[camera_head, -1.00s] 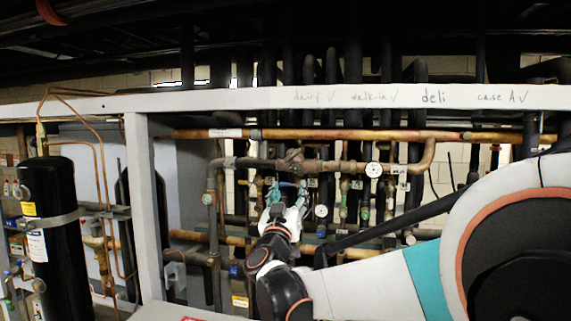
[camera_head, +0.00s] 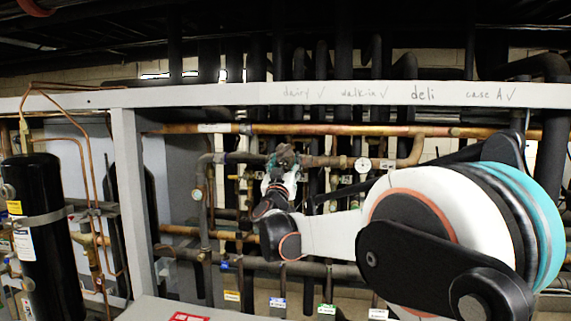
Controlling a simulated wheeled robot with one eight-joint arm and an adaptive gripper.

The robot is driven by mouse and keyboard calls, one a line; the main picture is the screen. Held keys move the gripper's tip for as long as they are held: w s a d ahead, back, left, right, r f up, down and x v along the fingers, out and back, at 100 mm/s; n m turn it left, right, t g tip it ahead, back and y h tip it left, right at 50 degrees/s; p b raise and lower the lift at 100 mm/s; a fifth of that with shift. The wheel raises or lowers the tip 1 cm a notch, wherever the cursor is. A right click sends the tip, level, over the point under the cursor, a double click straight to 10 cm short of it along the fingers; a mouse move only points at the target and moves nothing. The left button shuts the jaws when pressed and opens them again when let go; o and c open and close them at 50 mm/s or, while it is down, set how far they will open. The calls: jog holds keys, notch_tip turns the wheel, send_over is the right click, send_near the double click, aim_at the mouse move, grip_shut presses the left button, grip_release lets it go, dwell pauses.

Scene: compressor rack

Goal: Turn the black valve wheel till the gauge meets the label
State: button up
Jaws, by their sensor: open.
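My gripper (camera_head: 281,164), with teal fingers, is open and raised in front of the copper and dark pipework, close to a valve body (camera_head: 287,154). Contact with it cannot be told. No black valve wheel can be made out; the gripper and arm cover part of that area. A round white-faced gauge (camera_head: 362,165) is on the pipe to the right of the gripper; its needle is too small to read. A small white label (camera_head: 388,164) is beside the right gauge.
A white beam (camera_head: 250,96) with handwritten words, including "deli", crosses above the pipes. A white post (camera_head: 135,200) stands left of the gripper, and a black cylinder (camera_head: 45,240) at far left. My arm covers the right side.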

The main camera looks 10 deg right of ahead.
jog(key=c, duration=1.1)
jog(key=shift+m, duration=0.3)
jog(key=m+h, duration=0.1)
jog(key=m, duration=0.1)
jog(key=shift+m+g+b, duration=0.3)
jog(key=shift+b, duration=0.1)
jog(key=shift+m+g+h, duration=0.45)
jog(key=shift+m+h, duration=0.3)
jog(key=shift+m, duration=0.6)
jog(key=shift+m+g+h, duration=0.45)
jog(key=shift+m+h, duration=0.3)
jog(key=shift+m, duration=0.6)
jog(key=o, duration=1.1)
